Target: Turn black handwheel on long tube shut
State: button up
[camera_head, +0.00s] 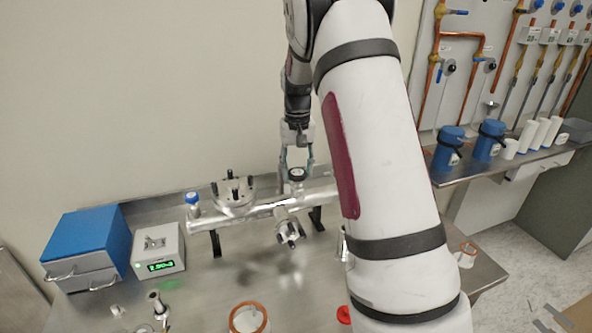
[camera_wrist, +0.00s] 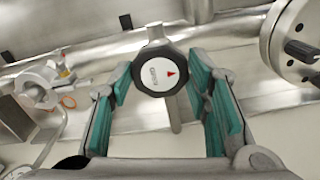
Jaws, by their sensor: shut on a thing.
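The long metal tube (camera_head: 262,211) lies level on black supports above the steel bench; part of it shows across the top of the wrist view (camera_wrist: 95,58). The black handwheel (camera_head: 297,175) stands up from the tube near its right part. My arm hides the tube's right end.
A blue-capped valve (camera_head: 192,198) is at the tube's left end, beside a flange with black studs (camera_head: 234,192). A blue box (camera_head: 88,243) and a grey unit with a green display (camera_head: 158,250) stand left. Blue containers (camera_head: 448,146) stand on the right bench.

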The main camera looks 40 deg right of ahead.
jog(key=m+b, duration=0.1)
jog(key=m, duration=0.3)
jog(key=shift+m, duration=0.3)
jog(key=m, duration=0.4)
jog(key=shift+m, duration=0.3)
jog(key=m, duration=0.4)
jog(key=shift+m, duration=0.3)
jog(key=m, duration=1.3)
jog(key=shift+m, duration=0.3)
jog(key=m, duration=0.4)
jog(key=shift+m, duration=2.1)
